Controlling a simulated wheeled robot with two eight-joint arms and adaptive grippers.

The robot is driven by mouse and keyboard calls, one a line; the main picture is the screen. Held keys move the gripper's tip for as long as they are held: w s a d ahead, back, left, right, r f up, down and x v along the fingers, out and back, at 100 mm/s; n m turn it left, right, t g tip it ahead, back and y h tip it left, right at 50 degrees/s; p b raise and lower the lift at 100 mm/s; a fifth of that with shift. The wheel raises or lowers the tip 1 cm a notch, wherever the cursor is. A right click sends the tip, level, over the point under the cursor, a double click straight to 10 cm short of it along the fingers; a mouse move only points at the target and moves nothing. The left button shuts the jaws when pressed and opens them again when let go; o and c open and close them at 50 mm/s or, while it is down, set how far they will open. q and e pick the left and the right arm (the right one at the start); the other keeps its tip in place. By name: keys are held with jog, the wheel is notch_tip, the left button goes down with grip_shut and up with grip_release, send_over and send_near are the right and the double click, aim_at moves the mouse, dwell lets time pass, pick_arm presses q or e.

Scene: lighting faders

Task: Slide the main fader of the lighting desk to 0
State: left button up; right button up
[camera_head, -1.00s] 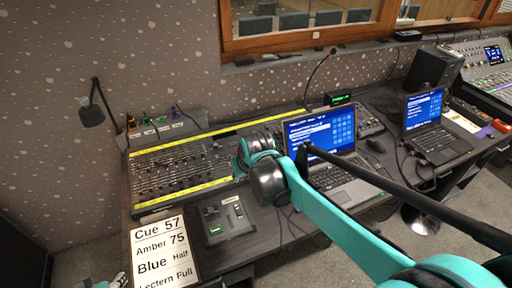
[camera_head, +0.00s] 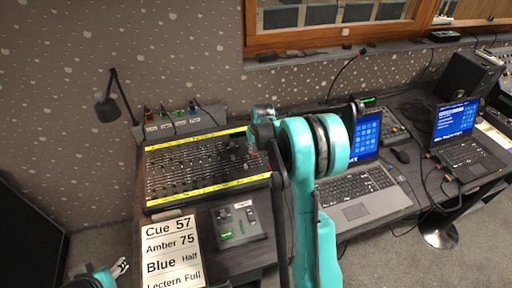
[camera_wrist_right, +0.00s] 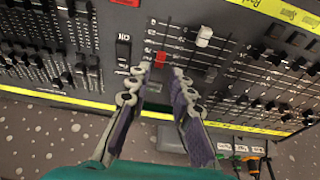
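The lighting desk (camera_head: 160,186) is a dark fader panel with yellow label strips. My right gripper (camera_head: 232,145) is over its right part, partly hidden in the head view by my arm. In the right wrist view the right gripper (camera_wrist_right: 160,72) is open, its two fingers apart. A red fader cap (camera_wrist_right: 160,58) shows just beyond and between the fingertips. A white fader cap (camera_wrist_right: 204,36) stands to its right on a scaled slot. I cannot tell which is the main fader, nor whether the fingers touch the red cap. My left gripper (camera_head: 120,267) is at the lower left, away from the desk.
A cue card (camera_head: 172,250) reads "Cue 57, Amber 75, Blue Half, Lectern Full". A small control box (camera_head: 240,222) lies beside it. A laptop (camera_head: 355,212) stands right of my arm. A desk lamp (camera_head: 107,105) and several small labelled units (camera_head: 182,120) are behind the desk.

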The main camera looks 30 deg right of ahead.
aim_at(254, 155)
jog(key=shift+b+x, duration=1.6)
jog(key=shift+x, duration=1.15)
jog(key=shift+c, duration=0.4)
grip_shut()
jog(key=shift+s+a+f+b, duration=0.1)
jog(key=shift+s+a, duration=0.1)
jog(key=shift+s, duration=0.6)
jog(key=shift+s+a+f+b, duration=0.1)
jog(key=shift+s+a+b, duration=0.1)
jog(key=shift+s, duration=0.65)
jog(key=shift+s+a+b, duration=0.1)
jog(key=shift+s+a, duration=0.15)
jog(key=shift+s, duration=0.55)
jog(key=shift+o, duration=0.2)
grip_release()
